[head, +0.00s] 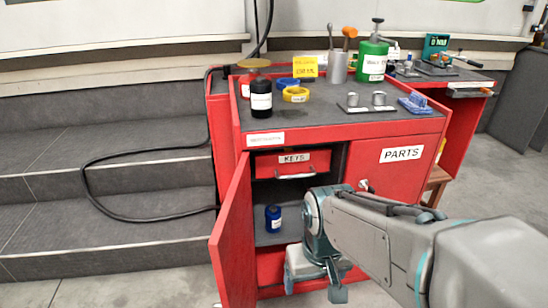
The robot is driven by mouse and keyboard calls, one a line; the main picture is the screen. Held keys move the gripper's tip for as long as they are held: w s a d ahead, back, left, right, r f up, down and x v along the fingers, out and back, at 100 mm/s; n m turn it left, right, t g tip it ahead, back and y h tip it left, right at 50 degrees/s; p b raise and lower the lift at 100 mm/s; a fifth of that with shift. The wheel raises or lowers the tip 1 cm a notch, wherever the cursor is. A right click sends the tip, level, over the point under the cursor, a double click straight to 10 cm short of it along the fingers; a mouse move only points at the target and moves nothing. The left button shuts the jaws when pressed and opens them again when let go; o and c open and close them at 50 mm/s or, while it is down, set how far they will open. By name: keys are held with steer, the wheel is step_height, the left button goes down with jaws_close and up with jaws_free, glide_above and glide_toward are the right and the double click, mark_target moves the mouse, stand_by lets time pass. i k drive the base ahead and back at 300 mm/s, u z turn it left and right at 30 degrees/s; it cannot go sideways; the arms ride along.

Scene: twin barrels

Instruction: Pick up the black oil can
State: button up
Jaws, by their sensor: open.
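The black oil can (261,101) is a dark cylinder with a white label. It stands upright on the top of the red workshop cabinet (345,131), near the left front corner. My gripper (318,288) is low in front of the cabinet, well below and to the right of the can and apart from it. It is open, and I see nothing between its fingers. My arm comes in from the lower right and hides part of the cabinet front.
The left cabinet door (232,240) stands open, with a blue can (273,217) inside. Yellow tape (296,94) and blue tape (284,82) lie right of the black can. A green sprayer (373,60) stands farther back. Stone steps (110,180) rise at left.

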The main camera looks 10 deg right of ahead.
mark_target(260, 91)
steer(key=z, duration=1.15)
steer(key=i, duration=0.8)
steer(key=u, duration=1.75)
